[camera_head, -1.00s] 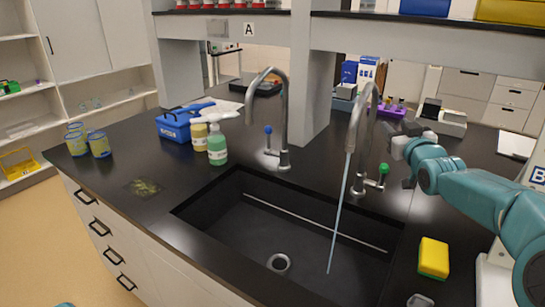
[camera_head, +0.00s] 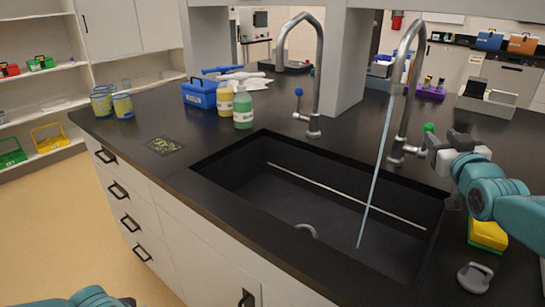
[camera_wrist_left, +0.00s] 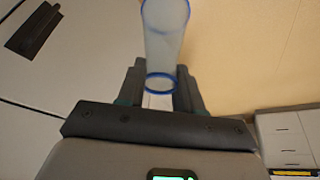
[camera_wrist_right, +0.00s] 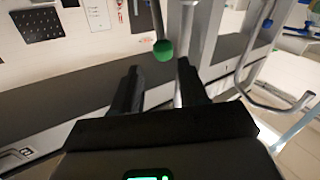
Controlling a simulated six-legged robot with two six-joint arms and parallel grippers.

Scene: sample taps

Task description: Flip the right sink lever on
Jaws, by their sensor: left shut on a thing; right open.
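The right tap (camera_head: 404,75) has a curved metal spout, and a pale blue stream (camera_head: 376,180) falls from it into the sink (camera_head: 285,150). Its lever has a green knob (camera_head: 428,128) beside the tap base. My right gripper (camera_head: 437,143) is open just right of the lever, partly hiding it. In the right wrist view the green knob (camera_wrist_right: 163,49) shows beyond and between the open fingertips (camera_wrist_right: 160,75); contact cannot be told. My left gripper (camera_wrist_left: 160,80) is shut on a clear cup with blue rims (camera_wrist_left: 165,35).
The left tap (camera_head: 315,70) has a blue-knobbed lever (camera_head: 298,92). A yellow-green sponge (camera_head: 487,235) and a grey round object (camera_head: 474,278) lie on the counter below my right arm. Bottles (camera_head: 243,107) and a blue box (camera_head: 200,93) stand behind the sink's left.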

